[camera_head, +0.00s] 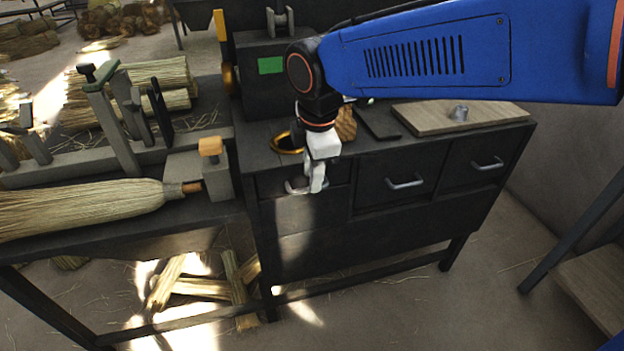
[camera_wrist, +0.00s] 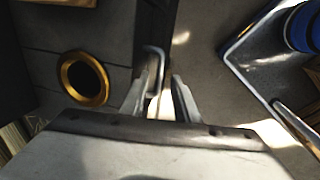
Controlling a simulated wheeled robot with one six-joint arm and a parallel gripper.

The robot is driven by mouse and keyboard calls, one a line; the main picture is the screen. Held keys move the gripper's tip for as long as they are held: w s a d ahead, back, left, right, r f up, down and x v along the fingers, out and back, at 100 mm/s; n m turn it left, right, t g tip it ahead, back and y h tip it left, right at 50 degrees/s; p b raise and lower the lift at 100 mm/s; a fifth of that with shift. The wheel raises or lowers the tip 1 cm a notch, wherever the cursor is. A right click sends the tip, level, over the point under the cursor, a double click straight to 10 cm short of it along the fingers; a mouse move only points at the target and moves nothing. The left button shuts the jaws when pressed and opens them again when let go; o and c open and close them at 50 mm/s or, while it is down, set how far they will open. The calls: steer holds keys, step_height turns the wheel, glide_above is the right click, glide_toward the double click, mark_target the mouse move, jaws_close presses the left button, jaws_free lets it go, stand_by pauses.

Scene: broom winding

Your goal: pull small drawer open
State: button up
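The dark cabinet (camera_head: 310,240) has three small drawers in a row. The left drawer (camera_head: 336,173) has a metal handle (camera_head: 293,187), partly hidden by my gripper (camera_head: 316,188). My gripper points down in front of this drawer, at the handle. In the wrist view, my gripper (camera_wrist: 160,92) has its two fingers apart. The handle (camera_wrist: 154,62) lies between the fingertips, closer to the left finger; whether they touch is unclear. The left drawer looks closed. The middle drawer's handle (camera_head: 405,183) and the right drawer's handle (camera_head: 487,164) are free.
A brass ring (camera_head: 287,143) rims a hole in the cabinet top; it also shows in the wrist view (camera_wrist: 84,77). A wooden board (camera_head: 450,117) lies on top at right. A broom (camera_head: 85,205) lies on the left bench. Floor in front of the drawers is clear.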

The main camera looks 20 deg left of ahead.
steer(key=shift+w+a+f, duration=0.1)
steer(key=shift+f, duration=0.5)
steer(key=shift+w+a+f, duration=0.1)
steer(key=shift+f, duration=0.5)
steer(key=shift+c, duration=0.3)
jaws_close()
steer(key=s+d, duration=0.8)
steer(key=s, duration=0.6)
steer(key=shift+d, duration=0.35)
steer(key=shift+o, duration=0.3)
jaws_free()
steer(key=shift+r, duration=0.1)
step_height(320, 180, up, 17)
steer(key=s+d, duration=0.1)
steer(key=s, duration=0.2)
steer(key=shift+d, duration=0.4)
